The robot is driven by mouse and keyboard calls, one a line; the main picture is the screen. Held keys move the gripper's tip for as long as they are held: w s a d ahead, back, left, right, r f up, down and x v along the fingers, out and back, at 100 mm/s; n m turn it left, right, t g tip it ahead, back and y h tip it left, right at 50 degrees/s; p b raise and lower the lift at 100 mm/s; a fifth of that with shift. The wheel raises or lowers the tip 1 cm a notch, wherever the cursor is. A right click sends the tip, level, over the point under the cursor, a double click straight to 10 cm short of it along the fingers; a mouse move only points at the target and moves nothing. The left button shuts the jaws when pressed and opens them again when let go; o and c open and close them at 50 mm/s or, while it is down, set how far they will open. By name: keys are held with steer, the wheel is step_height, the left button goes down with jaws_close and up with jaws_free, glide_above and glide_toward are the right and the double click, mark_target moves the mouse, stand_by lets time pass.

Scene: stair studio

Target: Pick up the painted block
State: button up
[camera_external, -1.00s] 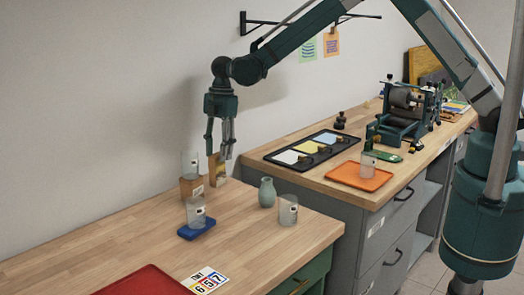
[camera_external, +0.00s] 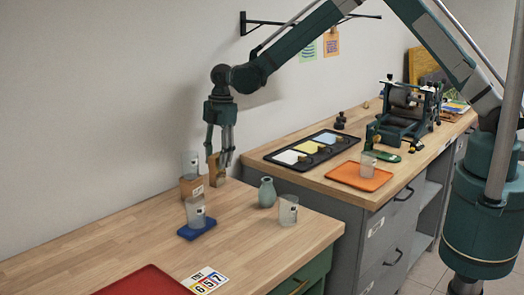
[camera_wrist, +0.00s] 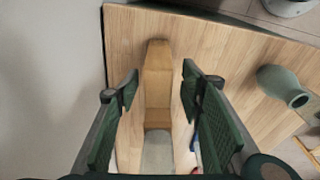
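A tall tan block (camera_external: 215,172), seemingly the painted block, stands on the wooden bench near the wall. In the wrist view the block (camera_wrist: 157,75) lies between my fingers with a gap on each side. My gripper (camera_external: 218,160) points down over it and is open; it also shows in the wrist view (camera_wrist: 160,85). The fingers hide part of the block in the outside view. Any paint on it is too small to make out.
A wooden block (camera_external: 191,187) bearing a clear glass (camera_external: 190,163) is close to the left. A glass (camera_external: 195,210) stands on a blue base (camera_external: 197,230) in front. A green vase (camera_external: 267,192) and another glass (camera_external: 288,210) are to the right. A red tray (camera_external: 145,283) is at the front.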

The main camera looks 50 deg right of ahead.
mark_target(216, 171)
steer(key=shift+f, duration=0.1)
steer(key=shift+w+a+f, duration=0.1)
steer(key=shift+a+f, duration=0.15)
steer(key=shift+f, duration=1)
steer(key=shift+a+f, duration=0.2)
steer(key=shift+f, duration=1)
steer(key=c, duration=1)
steer(key=shift+r, duration=5)
